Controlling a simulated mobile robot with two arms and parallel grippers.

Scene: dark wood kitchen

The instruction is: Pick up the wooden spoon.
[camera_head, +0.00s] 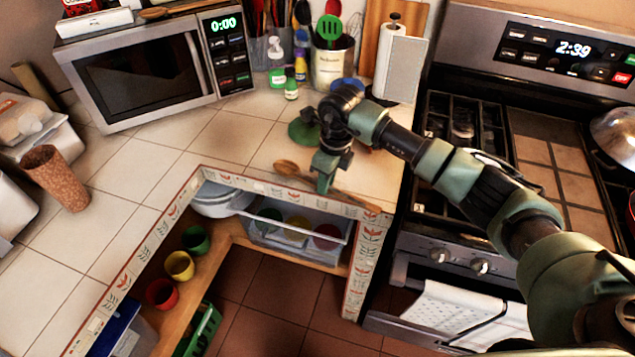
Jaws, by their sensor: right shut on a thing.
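The wooden spoon (287,168) lies along the tiled counter near its front edge, bowl to the left. Its handle runs right, beneath my right gripper. My right gripper (323,184) points down and is shut on the handle; the fingers hide part of it. The spoon appears at counter level; I cannot tell whether it is lifted. My left gripper is not in view.
The microwave (145,75) stands at the back left. Bottles (291,88), a utensil crock (331,68) and a paper towel roll (401,65) are behind the gripper. The stove (470,130) is at the right. Counter left of the spoon is clear.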

